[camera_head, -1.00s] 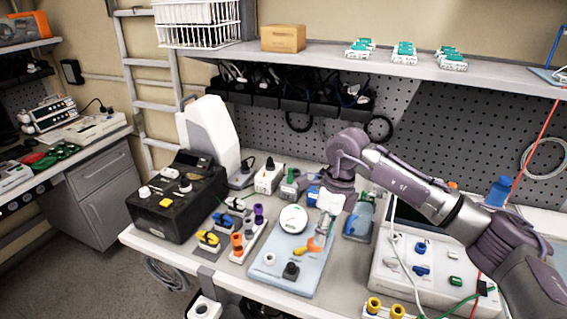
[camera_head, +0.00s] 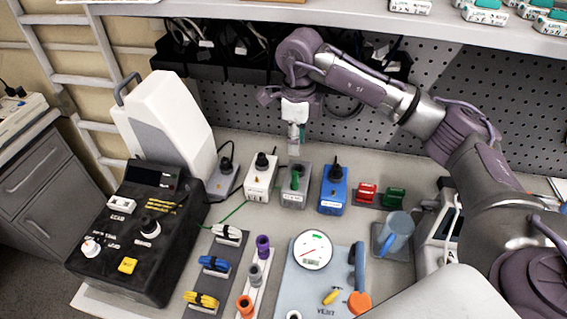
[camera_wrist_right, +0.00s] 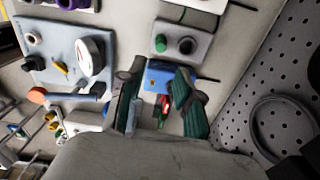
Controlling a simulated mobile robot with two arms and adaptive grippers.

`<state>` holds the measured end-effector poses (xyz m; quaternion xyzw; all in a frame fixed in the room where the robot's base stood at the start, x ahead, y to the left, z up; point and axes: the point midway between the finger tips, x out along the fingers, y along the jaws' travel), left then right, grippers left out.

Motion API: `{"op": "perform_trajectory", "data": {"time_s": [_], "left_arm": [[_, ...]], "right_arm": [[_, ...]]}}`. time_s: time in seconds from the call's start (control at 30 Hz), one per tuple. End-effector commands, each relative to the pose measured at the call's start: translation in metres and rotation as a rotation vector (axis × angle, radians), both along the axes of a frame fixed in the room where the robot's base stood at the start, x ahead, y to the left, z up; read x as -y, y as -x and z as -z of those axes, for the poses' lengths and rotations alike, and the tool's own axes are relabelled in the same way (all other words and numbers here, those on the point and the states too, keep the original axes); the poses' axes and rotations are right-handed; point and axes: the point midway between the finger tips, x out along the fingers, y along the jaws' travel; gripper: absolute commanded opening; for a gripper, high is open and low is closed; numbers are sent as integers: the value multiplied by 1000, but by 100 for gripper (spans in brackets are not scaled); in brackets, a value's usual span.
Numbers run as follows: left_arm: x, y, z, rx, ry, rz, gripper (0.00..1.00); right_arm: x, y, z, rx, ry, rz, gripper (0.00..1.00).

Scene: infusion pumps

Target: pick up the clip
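A red clip (camera_head: 367,192) and a green clip (camera_head: 394,196) sit side by side on a dark base behind the blue mug. White (camera_head: 228,233), blue (camera_head: 214,264) and yellow (camera_head: 200,300) clip-like pieces sit on grey holders at the lower left. Which is meant I cannot tell. My right gripper (camera_head: 295,146) points down above the row of small boxes, left of the red and green clips. In the right wrist view its fingers (camera_wrist_right: 160,122) are apart, with the red clip (camera_wrist_right: 164,104) seen beyond the gap. My left gripper is out of view.
Small white, grey and blue boxes (camera_head: 333,190) with knobs stand below the gripper. A black console (camera_head: 140,235) and a white device (camera_head: 165,120) stand left. A pale blue board (camera_head: 325,275) with a gauge lies in front. Shelf (camera_head: 330,18) and pegboard are behind.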

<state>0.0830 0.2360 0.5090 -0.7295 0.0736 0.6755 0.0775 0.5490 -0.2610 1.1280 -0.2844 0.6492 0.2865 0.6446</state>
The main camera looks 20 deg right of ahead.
Motion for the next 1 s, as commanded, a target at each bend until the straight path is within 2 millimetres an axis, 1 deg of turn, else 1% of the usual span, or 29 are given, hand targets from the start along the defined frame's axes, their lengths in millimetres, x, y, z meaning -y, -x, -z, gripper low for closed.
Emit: {"op": "perform_trajectory", "data": {"time_s": [0.17, 0.27, 0.5, 0.63, 0.77, 0.87, 0.93, 1.0], "left_arm": [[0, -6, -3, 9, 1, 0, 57], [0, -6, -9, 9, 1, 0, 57], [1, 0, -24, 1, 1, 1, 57], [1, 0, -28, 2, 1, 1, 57], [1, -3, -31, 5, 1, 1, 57], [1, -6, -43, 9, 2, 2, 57], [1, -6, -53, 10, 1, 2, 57], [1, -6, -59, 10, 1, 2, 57]], "right_arm": [[0, 0, 4, -3, 0, 0, 34], [0, 1, 17, -5, 1, 1, 34], [0, 2, 63, -6, 0, 1, 34], [0, 1, 80, -3, -1, 1, 34], [0, 1, 87, -1, 0, 0, 34], [0, 2, 95, -6, 0, 0, 34], [-1, 3, 106, -6, 0, 1, 34], [-1, 3, 118, -5, 0, 1, 34]]}}
